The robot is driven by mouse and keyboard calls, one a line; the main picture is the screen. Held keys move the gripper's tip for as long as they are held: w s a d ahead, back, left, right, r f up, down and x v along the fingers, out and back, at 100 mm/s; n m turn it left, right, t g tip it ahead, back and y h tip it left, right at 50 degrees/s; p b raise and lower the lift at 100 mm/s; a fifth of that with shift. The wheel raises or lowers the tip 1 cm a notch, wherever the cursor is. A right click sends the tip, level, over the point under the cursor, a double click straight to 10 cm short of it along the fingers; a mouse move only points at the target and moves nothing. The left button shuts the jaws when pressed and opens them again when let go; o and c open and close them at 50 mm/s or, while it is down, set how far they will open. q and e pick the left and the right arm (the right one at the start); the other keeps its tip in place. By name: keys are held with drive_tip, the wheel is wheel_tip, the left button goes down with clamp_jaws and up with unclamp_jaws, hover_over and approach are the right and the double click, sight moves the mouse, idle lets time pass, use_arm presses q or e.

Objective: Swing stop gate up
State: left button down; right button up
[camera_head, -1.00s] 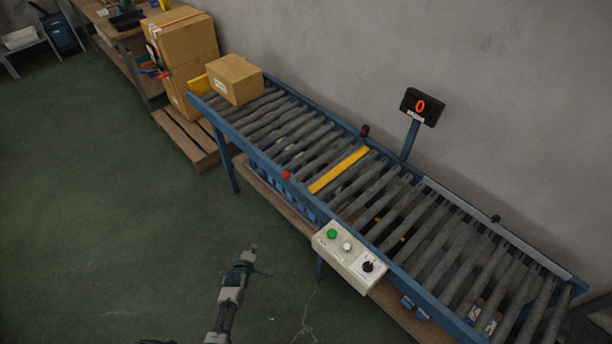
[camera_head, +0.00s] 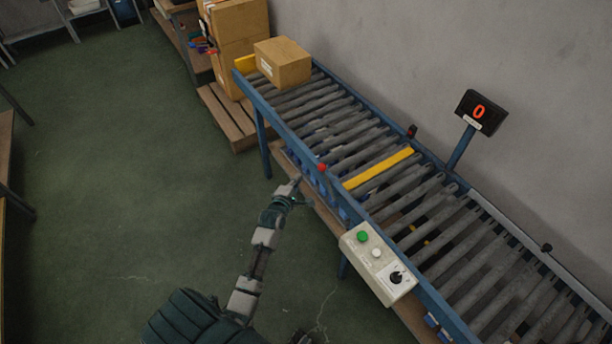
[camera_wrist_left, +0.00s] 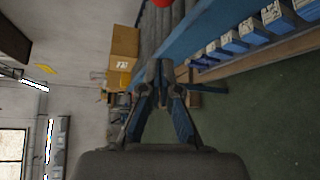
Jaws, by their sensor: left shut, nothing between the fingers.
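The yellow bar (camera_head: 378,169), which looks like the stop gate, lies across the conveyor among the rollers. A red knob (camera_head: 322,168) sits at the near rail, close to the bar's near end. The knob also shows cut off at the top edge of the left wrist view (camera_wrist_left: 163,3). My left gripper (camera_head: 296,182) is shut and empty, beside the near rail and just left of the knob, apparently apart from it. Its fingers (camera_wrist_left: 163,75) also show closed in the left wrist view.
A cardboard box (camera_head: 283,62) sits on the conveyor's far end. A control box (camera_head: 379,263) with buttons and a switch juts from the near rail. A display (camera_head: 481,112) reads 0. A pallet (camera_head: 228,117) with stacked boxes stands behind. The green floor at left is mostly clear.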

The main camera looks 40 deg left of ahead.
use_arm(q)
drive_tip(key=a+f+b+x, duration=0.1)
drive_tip(key=b+x, duration=0.1)
drive_tip(key=x, duration=0.7)
drive_tip(key=d, duration=0.1)
drive_tip(key=d+r, duration=0.1)
drive_tip(key=d, duration=0.1)
drive_tip(key=d+r, duration=0.1)
drive_tip(key=shift+s+d+r, duration=0.1)
drive_tip(key=shift+s+d, duration=0.15)
drive_tip(key=shift+d, duration=0.05)
use_arm(e)
drive_tip(key=r, duration=0.2)
drive_tip(key=w+r, duration=0.1)
drive_tip(key=r, duration=0.1)
drive_tip(key=shift+w+a+r, duration=0.15)
drive_tip(key=shift+w, duration=0.05)
use_arm(q)
drive_tip(key=shift+a+p, duration=0.2)
drive_tip(key=shift+p, duration=0.1)
use_arm(e)
drive_tip(key=shift+a, duration=0.25)
use_arm(q)
drive_tip(key=shift+d, duration=0.1)
use_arm(e)
drive_tip(key=shift+r, duration=0.1)
